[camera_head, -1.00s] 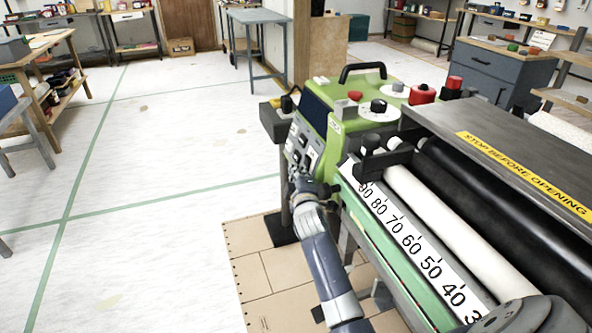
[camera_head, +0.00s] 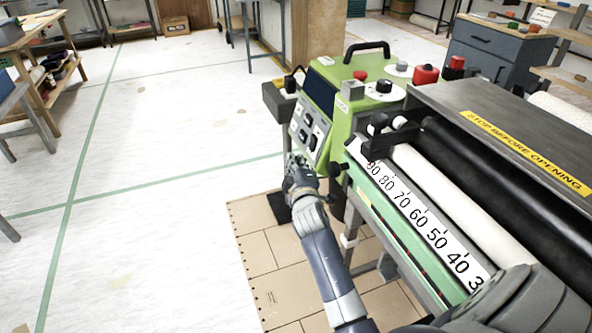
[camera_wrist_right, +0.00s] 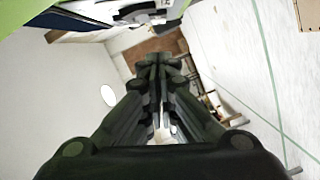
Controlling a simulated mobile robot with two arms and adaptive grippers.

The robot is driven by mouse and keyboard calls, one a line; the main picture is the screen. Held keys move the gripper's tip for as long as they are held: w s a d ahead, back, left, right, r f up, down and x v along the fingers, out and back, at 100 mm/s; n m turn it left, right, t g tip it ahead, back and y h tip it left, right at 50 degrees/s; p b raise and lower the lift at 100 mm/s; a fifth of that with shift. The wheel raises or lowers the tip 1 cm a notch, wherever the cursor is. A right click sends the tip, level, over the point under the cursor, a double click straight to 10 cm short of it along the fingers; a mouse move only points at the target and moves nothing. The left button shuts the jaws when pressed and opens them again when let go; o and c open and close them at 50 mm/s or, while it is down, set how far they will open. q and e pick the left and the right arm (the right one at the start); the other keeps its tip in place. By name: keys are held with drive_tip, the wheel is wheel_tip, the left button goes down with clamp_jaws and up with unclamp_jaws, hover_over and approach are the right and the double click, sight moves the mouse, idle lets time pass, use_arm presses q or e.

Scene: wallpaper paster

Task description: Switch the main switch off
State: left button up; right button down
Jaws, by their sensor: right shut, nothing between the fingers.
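The green wallpaper paster (camera_head: 345,110) stands right of centre in the head view. Its slanted grey control panel (camera_head: 311,130) carries several dark switches and knobs; which one is the main switch is too small to tell. My right gripper (camera_head: 292,160) is just in front of the panel's lower left edge, seemingly apart from it. In the right wrist view, its fingers (camera_wrist_right: 158,62) are together with nothing between them. Part of the machine (camera_wrist_right: 100,12) shows at the top left there. My left gripper is not in view.
A red button box (camera_head: 423,75) and a black dial (camera_head: 383,86) sit on the machine's top. Rollers and a number scale (camera_head: 415,213) lie right of my arm. Brown boards (camera_head: 262,240) cover the floor below. Open white floor (camera_head: 170,150) lies left.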

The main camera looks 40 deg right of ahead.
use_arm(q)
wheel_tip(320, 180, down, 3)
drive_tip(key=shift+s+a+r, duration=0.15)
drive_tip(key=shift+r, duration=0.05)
use_arm(e)
drive_tip(key=v, duration=0.5)
drive_tip(key=shift+w+a, duration=0.1)
drive_tip(key=shift+a, duration=0.05)
